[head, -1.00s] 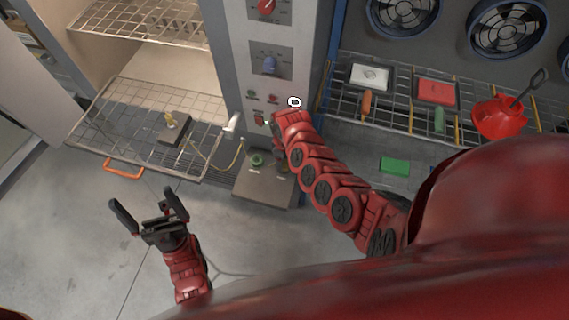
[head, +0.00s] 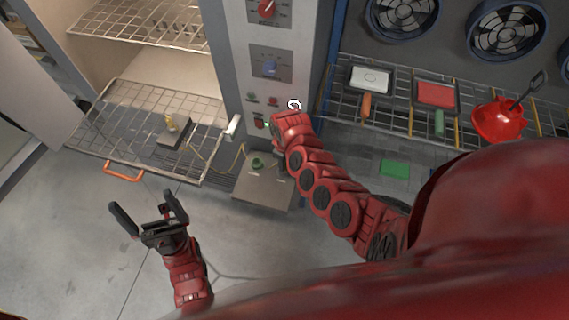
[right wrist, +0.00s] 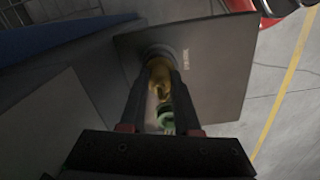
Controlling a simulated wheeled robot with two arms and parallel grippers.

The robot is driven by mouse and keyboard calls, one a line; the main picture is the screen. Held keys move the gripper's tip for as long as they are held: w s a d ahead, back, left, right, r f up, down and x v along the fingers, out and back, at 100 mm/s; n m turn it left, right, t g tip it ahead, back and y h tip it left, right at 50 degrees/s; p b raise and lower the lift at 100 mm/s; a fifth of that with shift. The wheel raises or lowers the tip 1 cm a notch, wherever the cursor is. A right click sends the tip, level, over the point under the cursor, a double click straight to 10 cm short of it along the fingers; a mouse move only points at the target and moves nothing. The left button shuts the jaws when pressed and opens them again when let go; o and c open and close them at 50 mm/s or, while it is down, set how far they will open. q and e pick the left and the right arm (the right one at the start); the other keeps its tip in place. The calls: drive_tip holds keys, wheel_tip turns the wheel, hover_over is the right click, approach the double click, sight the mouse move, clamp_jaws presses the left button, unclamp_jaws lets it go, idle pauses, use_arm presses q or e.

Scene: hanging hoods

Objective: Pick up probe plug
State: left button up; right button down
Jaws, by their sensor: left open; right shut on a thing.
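The probe plug (right wrist: 159,78) shows in the right wrist view as a brass-yellow piece between the two dark fingers of my right gripper (right wrist: 161,88). My right gripper is shut on it, in front of a grey plate. I cannot tell whether the plug is still seated there. In the head view my right gripper is mostly hidden by its own red arm, beside the grey box (head: 262,190) below the control panel. My left gripper (head: 147,213) is open and empty above the floor, in front of the wire rack.
A pulled-out wire rack (head: 115,150) with an orange handle (head: 123,169) carries a dark block (head: 176,132) with a brass piece. A thin cable runs towards the grey box, which has a green ring (head: 257,164). A right-hand shelf holds trays and a red bowl (head: 497,121).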

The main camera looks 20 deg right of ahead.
drive_tip(key=shift+r+b, duration=0.3)
drive_tip(key=shift+r, duration=1.05)
drive_tip(key=shift+s+a+r, duration=0.1)
drive_tip(key=shift+s+r, duration=0.05)
drive_tip(key=shift+s, duration=0.15)
drive_tip(key=s+d+r+b, duration=0.2)
drive_tip(key=s+d, duration=0.1)
drive_tip(key=s, duration=1.2)
wheel_tip(320, 180, up, 5)
drive_tip(key=p, duration=0.6)
drive_tip(key=shift+s+f, duration=0.15)
drive_tip(key=shift+f, duration=0.05)
